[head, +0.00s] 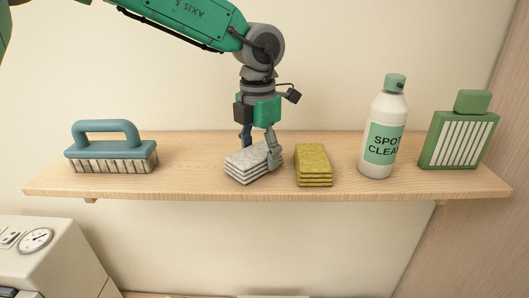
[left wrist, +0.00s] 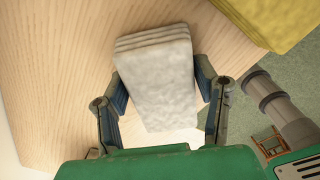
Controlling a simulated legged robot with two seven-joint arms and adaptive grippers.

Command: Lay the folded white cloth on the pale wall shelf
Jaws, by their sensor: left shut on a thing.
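The folded white cloth (head: 250,163) is at the middle of the pale wall shelf (head: 200,180), left of a yellow folded cloth. My left gripper (head: 259,155) comes down from above with its fingers on either side of the white cloth, shut on it. In the left wrist view the white cloth (left wrist: 157,85) lies between the two fingers (left wrist: 160,95), with the pale shelf (left wrist: 60,70) behind it. The cloth looks at or just above the shelf top; I cannot tell whether it bears on the wood. My right gripper is in neither view.
The yellow folded cloth (head: 313,165) is close on the right. A blue-handled brush (head: 110,150) stands at the left, a spot cleaner bottle (head: 383,130) and a green bottle (head: 458,135) at the right. Shelf between brush and white cloth is clear. A white machine (head: 45,255) stands below left.

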